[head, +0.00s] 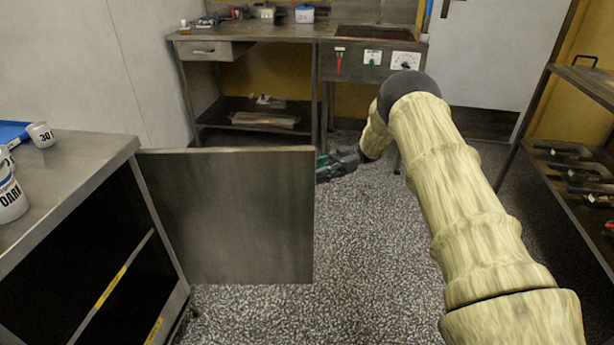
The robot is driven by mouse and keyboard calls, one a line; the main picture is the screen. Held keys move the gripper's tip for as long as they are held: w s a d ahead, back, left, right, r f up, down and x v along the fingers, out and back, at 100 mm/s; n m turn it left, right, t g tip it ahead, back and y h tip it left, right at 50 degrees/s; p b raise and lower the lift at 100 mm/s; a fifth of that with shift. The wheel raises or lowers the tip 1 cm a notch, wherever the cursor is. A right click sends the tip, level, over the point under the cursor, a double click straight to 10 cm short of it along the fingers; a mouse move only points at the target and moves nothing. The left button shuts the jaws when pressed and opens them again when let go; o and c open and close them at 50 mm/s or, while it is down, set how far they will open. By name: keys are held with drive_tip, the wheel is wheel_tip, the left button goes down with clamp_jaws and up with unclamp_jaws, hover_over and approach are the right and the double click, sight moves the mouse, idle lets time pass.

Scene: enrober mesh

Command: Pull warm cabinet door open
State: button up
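The warm cabinet (165,262) stands at the left, a metal cabinet with a flat top and a dark, shelved inside. Its grey metal door (235,215) stands wide open, swung out to the right from the cabinet's far front corner. My arm reaches in from the right, and my gripper (322,168) is at the door's free edge, near its upper right corner. The fingertips are partly hidden at or behind that edge. I cannot tell whether they touch the door or hold anything. No handle shows on the side of the door facing me.
A metal bench (260,32) with a drawer and a control panel stands at the back. The speckled floor (370,270) is clear.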

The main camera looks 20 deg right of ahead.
drive_tip(key=v, duration=0.6)
drive_tip(key=shift+d, duration=0.15)
idle(0.4)
